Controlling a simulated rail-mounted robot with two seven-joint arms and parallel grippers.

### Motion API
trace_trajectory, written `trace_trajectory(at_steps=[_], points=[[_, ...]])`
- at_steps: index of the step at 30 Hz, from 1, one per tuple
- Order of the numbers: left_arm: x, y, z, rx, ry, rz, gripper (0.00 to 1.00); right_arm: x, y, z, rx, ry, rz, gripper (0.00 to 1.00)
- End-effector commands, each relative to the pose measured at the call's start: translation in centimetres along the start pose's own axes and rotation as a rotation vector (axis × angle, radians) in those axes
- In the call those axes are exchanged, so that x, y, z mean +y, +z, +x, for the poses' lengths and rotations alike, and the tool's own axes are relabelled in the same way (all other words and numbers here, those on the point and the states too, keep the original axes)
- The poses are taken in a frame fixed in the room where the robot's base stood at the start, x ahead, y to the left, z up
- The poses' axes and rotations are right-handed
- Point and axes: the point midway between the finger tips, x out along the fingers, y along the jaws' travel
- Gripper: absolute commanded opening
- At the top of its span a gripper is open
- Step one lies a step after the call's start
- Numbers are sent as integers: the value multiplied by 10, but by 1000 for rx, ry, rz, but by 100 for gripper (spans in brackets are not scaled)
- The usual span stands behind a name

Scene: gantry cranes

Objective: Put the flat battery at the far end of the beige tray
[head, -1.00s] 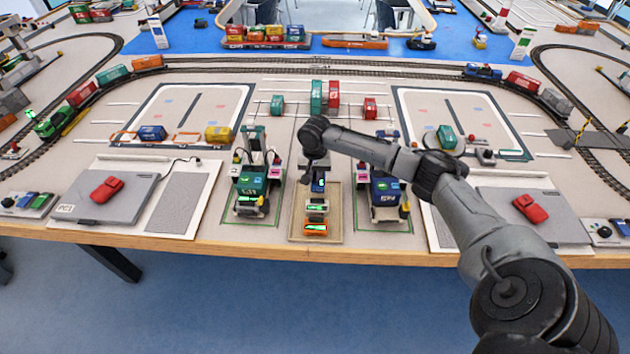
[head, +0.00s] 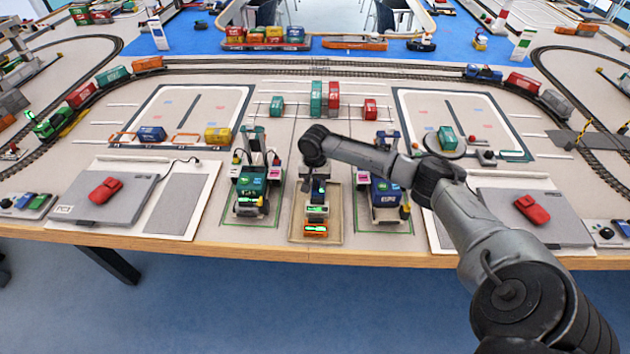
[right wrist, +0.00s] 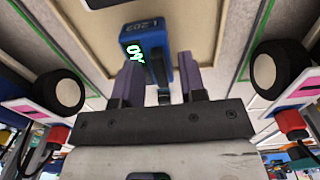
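The beige tray (head: 334,236) stands in the middle of the table's near edge. A blue battery (right wrist: 148,42) with green digits and a dark handle shows in the right wrist view; in the head view my gripper mostly covers it at the tray's far part. A grey battery with a green display (head: 317,210) and an orange one (head: 315,229) lie nearer in the tray. I cannot tell from the displays which is flat. My right gripper (right wrist: 160,72) points down at the blue battery, its fingers apart on either side of the handle. My left gripper is not in view.
Toy vehicles, one green (head: 251,190) and one blue (head: 384,194), stand close to the tray on the left and right. Grey pads with red objects (head: 106,190) lie farther out. Tracks and containers fill the area behind.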

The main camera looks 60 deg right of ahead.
Motion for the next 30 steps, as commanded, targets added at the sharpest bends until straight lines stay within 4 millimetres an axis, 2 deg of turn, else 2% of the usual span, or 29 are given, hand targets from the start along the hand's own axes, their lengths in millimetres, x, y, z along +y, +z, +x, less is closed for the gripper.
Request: trace_trajectory(at_steps=[6, 21, 30], points=[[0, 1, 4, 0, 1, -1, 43, 0, 0, -2, 2, -1, -1, 38], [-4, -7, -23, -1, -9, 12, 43, -1, 0, -90, 1, -2, 0, 38], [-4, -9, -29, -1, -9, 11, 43, 0, 0, -120, 0, -1, 1, 38]])
